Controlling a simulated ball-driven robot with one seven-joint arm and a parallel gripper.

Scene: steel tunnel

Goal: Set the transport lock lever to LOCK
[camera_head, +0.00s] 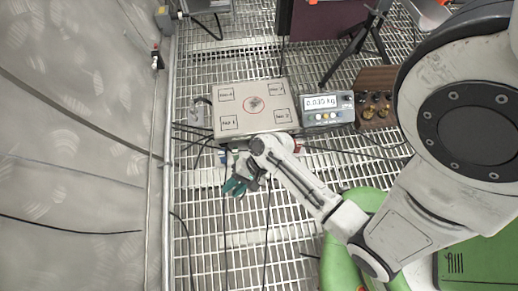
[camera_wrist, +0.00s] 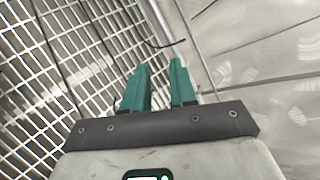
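I cannot make out a transport lock lever or a LOCK mark; the near side of the box is largely hidden by my arm. Small blue and red bits show at its near edge. My gripper (camera_head: 236,187), with teal fingers, is below the near-left part of the box in the head view, apart from it. In the wrist view my gripper (camera_wrist: 160,66) has a gap between its fingers and nothing in it.
A meter (camera_head: 327,108) reading about 0.035 kg stands right of the box, beside a wooden block (camera_head: 375,96) holding dark weights. A black tripod (camera_head: 358,45) stands behind. Cables cross the grating (camera_head: 215,245). A pale tunnel wall (camera_head: 75,150) and a pipe bound the left.

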